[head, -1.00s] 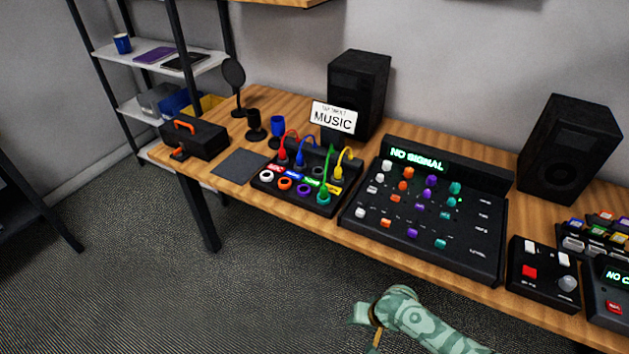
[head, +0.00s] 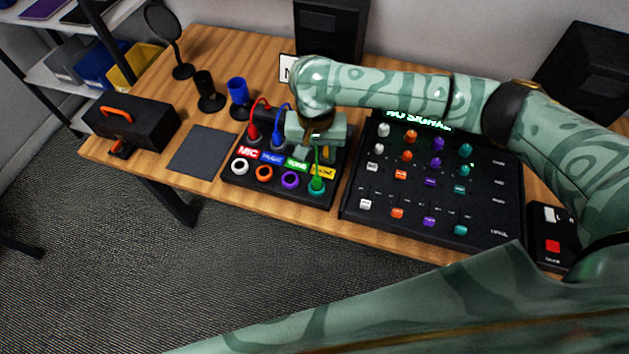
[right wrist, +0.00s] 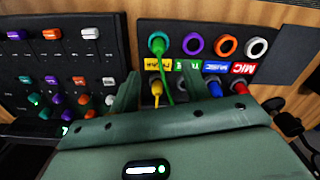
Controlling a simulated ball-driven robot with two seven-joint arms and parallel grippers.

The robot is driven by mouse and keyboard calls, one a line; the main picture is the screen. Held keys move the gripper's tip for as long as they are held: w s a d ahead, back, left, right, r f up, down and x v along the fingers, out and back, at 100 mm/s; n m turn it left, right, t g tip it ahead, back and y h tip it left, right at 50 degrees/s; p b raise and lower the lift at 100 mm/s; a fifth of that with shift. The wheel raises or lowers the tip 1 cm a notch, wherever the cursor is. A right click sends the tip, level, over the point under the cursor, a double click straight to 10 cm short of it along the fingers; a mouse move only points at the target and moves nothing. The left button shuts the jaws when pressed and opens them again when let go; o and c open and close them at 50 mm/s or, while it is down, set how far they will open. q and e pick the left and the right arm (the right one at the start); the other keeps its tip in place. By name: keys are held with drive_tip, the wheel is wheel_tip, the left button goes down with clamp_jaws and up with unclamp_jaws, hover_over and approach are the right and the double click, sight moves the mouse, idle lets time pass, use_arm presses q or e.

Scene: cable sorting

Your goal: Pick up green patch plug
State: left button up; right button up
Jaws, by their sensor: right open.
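The green patch plug (head: 317,180) sits upright in the teal-ringed socket at the front right corner of the black patch panel (head: 230,172). Its green cable runs back under my right gripper (head: 317,146), which is over the panel's back right part. In the right wrist view the green plug (right wrist: 157,44) is beyond the fingertips, roughly in line with the gap between them. My right gripper (right wrist: 160,74) is open, with its fingers on either side of the yellow plug (right wrist: 157,84) and the green cable. I cannot tell whether they touch. My left gripper is not in view.
Red (head: 253,128) and blue (head: 277,133) plugs stand to the left on the panel. White (head: 240,167), orange (head: 264,173) and purple (head: 290,180) front sockets are empty. The mixer (head: 440,243) is close on the right. A dark mat (head: 198,152) lies left.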

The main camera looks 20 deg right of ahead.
sight(317, 178)
wheel_tip(317, 178, down, 5)
drive_tip(key=shift+w+a+f+b, duration=0.1)
drive_tip(key=shift+w+b, duration=0.05)
drive_tip(key=shift+b, duration=0.8)
drive_tip(key=f+b, duration=0.2)
drive_tip(key=f, duration=0.1)
drive_tip(key=f+b, duration=0.1)
drive_tip(key=f, duration=0.1)
drive_tip(key=shift+s+d+b, duration=0.2)
drive_tip(key=shift+s+b, duration=0.15)
drive_tip(key=shift+b, duration=0.05)
drive_tip(key=shift+f, duration=0.25)
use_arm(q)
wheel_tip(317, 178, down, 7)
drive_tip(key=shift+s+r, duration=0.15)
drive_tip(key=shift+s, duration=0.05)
use_arm(e)
drive_tip(key=shift+r, duration=0.2)
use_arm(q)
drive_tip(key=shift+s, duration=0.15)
use_arm(e)
clamp_jaws()
